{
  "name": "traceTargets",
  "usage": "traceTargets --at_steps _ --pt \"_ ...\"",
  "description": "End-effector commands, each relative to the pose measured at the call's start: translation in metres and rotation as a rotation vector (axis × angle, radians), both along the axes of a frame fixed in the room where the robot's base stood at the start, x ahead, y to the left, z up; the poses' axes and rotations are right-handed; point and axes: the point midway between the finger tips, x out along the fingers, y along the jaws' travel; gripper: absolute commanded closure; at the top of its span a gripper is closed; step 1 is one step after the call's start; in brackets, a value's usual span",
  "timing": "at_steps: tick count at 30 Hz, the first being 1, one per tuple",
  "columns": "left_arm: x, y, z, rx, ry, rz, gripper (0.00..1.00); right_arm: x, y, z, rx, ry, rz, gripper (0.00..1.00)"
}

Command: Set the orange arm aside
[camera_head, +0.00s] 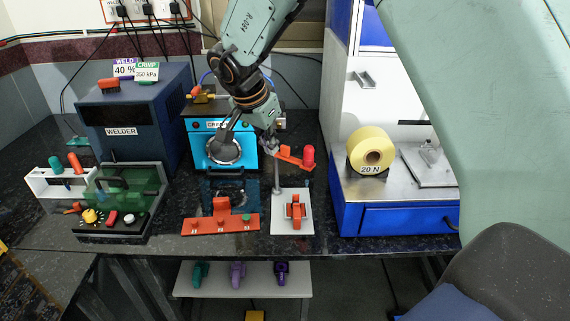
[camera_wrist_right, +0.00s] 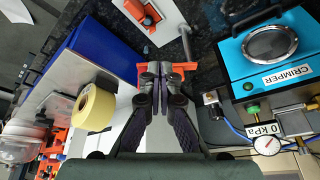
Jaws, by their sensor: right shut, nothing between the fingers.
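An orange arm (camera_head: 292,158) with a red knob (camera_head: 308,154) at its right end sits near the top of a thin grey post (camera_head: 276,180), above a white plate (camera_head: 283,225). My right gripper (camera_head: 269,146) is just left of the orange arm in the head view, pointing down. In the right wrist view the shut, empty fingers (camera_wrist_right: 155,85) overlap the orange arm (camera_wrist_right: 184,67), which shows to both sides of them. I cannot tell whether they touch it. An orange clamp piece (camera_head: 296,212) lies on the white plate. My left gripper is not in view.
The blue crimper (camera_head: 223,148) stands just behind and left of the post. An orange tray (camera_head: 220,224) lies left of the plate. A yellow tape roll (camera_head: 371,149) stands on the blue-sided unit at right. The dark welder (camera_head: 137,120) is at far left.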

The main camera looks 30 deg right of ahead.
Motion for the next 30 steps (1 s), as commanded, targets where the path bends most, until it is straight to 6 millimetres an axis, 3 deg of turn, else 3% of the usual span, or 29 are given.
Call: traceTargets --at_steps 8,23,30 --pt "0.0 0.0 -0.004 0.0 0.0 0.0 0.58 0.002 -0.007 -0.012 -0.015 0.032 0.075 1.0" --pt "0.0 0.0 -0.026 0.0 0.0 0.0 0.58 0.015 -0.034 -0.097 -0.016 0.032 0.075 1.0" --pt "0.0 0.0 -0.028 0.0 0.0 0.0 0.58 0.028 -0.062 -0.094 -0.015 0.028 0.074 1.0"
